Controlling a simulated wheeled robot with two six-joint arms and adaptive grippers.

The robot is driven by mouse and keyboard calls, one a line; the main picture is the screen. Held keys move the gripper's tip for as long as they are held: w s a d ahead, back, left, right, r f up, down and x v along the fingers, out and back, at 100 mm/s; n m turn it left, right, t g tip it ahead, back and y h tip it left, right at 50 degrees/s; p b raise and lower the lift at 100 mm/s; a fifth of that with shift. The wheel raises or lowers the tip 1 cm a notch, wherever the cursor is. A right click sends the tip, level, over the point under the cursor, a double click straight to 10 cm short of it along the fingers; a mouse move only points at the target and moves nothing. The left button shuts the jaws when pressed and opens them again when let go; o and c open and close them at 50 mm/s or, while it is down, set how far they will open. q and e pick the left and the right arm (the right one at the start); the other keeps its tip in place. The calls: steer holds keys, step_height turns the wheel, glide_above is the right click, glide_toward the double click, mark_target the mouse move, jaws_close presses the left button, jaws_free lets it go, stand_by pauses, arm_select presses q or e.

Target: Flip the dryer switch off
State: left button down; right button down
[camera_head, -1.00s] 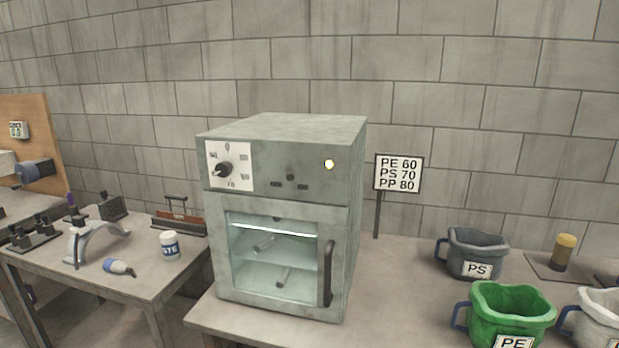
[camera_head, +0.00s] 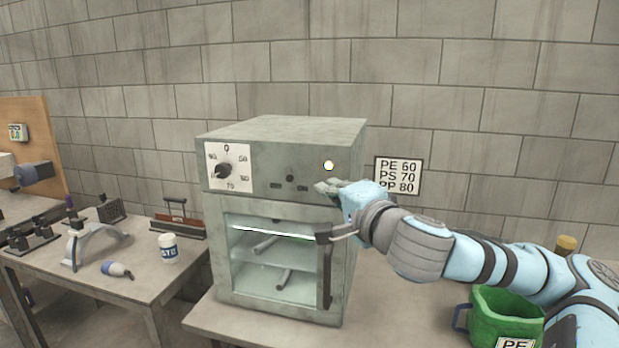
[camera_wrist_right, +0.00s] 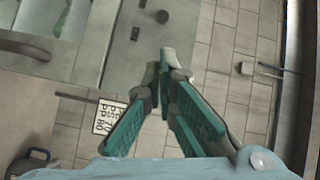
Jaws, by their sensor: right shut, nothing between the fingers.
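The dryer (camera_head: 285,210) is a grey metal cabinet with a glass door. Its switch (camera_head: 290,178) is a small dark knob on the upper panel between two dark labels, and it also shows in the right wrist view (camera_wrist_right: 163,17). I cannot tell which way it points. A round pale yellow lamp (camera_head: 329,165) to its right looks lit. My right gripper (camera_head: 322,187) is shut and empty, just right of the switch and apart from it. Its fingers (camera_wrist_right: 164,62) point toward the panel in the wrist view.
The dryer's door handle (camera_head: 324,275) stands out just below my right wrist. A temperature sign (camera_head: 398,176) stands behind the arm. A green PE bucket (camera_head: 483,315) sits at the lower right. A dial plate (camera_head: 229,168) is on the panel's left.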

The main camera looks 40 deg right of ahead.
mark_target(289, 174)
steer(key=p+x, duration=0.7)
steer(key=x, duration=0.3)
steer(key=shift+w+d, duration=0.1)
